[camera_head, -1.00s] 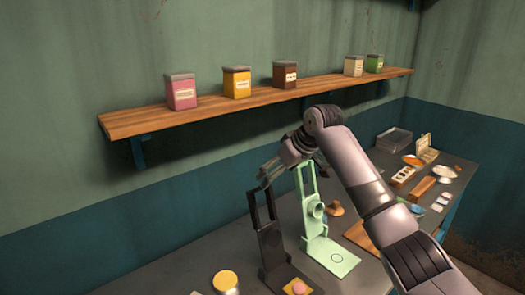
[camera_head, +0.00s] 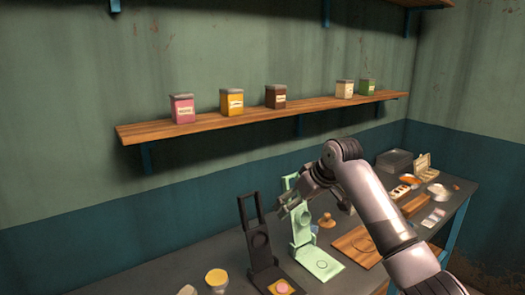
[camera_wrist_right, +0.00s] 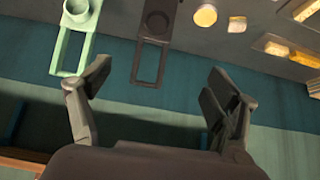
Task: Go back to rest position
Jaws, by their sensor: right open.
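My right arm comes in from the right in the head view. Its gripper (camera_head: 287,207) is in front of the upper part of the mint-green stand (camera_head: 318,262) and hides some of it. In the right wrist view the gripper (camera_wrist_right: 160,88) has its two fingers wide apart with nothing between them. The black stand (camera_head: 262,262) is to the left of the green one; both also show beyond the fingers in the wrist view, the green one (camera_wrist_right: 75,25) at left and the black one (camera_wrist_right: 150,55) at centre. My left gripper is not in view.
A wall shelf (camera_head: 215,125) holds several coloured tins above the dark worktable (camera_head: 165,275). A yellow-topped cup (camera_head: 217,280) stands at the front left. A wooden board (camera_head: 357,246), a grey bin (camera_head: 394,160) and small dishes are at the right.

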